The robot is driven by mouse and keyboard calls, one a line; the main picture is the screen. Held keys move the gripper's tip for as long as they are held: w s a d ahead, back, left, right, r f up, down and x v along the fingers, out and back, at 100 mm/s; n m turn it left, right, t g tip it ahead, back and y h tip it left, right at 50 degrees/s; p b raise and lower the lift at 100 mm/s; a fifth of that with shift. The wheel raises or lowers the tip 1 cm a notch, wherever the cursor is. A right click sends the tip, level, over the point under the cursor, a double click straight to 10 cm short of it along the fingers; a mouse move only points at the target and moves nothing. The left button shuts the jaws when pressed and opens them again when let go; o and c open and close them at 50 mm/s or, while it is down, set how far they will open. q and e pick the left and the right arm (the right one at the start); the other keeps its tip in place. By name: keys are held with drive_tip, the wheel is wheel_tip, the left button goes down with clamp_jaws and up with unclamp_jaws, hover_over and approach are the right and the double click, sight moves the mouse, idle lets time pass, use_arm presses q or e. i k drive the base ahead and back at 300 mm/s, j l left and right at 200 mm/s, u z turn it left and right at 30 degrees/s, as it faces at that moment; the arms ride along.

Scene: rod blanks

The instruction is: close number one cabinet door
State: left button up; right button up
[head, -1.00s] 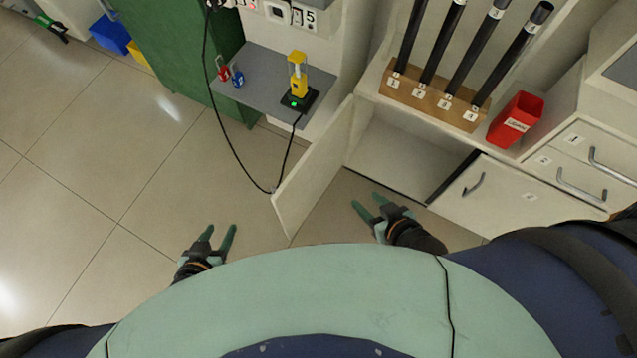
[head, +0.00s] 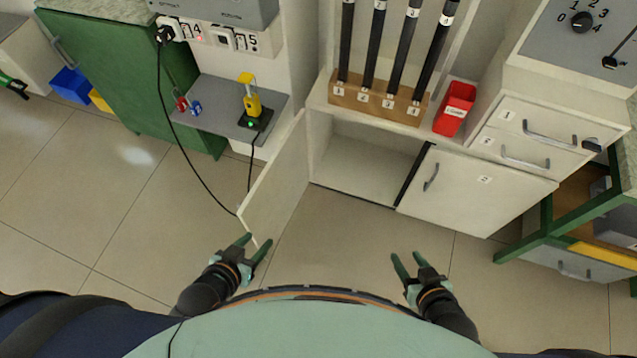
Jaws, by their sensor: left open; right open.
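The number one cabinet door (head: 275,185) is a white panel standing wide open, hinged at the left side of the open cabinet (head: 365,160). Its outer face is turned away, so a number on it does not show. My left gripper (head: 258,247) is open and empty, close to the door's lower free corner; I cannot tell whether it touches. My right gripper (head: 407,262) is open and empty over the floor, in front of the cabinet and right of the door.
The door marked 2 (head: 470,190) is shut at the right. Above stand a wooden rack (head: 375,104) with black rods and a red bin (head: 455,108). A black cable (head: 195,180) hangs left of the open door. Floor in front is clear.

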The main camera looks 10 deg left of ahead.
sight(268, 207)
drive_tip(key=j+z, duration=0.15)
drive_tip(key=z, duration=1.25)
drive_tip(key=k+j, duration=0.1)
drive_tip(key=j, duration=0.3)
drive_tip(key=k+j, duration=0.15)
drive_tip(key=j, duration=0.25)
drive_tip(key=k+j, duration=0.1)
drive_tip(key=j, duration=0.25)
drive_tip(key=k+j, duration=0.15)
drive_tip(key=j, duration=0.25)
drive_tip(key=k+j, duration=0.1)
drive_tip(key=j, duration=0.3)
drive_tip(key=k+j, duration=0.15)
drive_tip(key=j, duration=0.25)
drive_tip(key=k+j, duration=0.1)
drive_tip(key=j, duration=0.3)
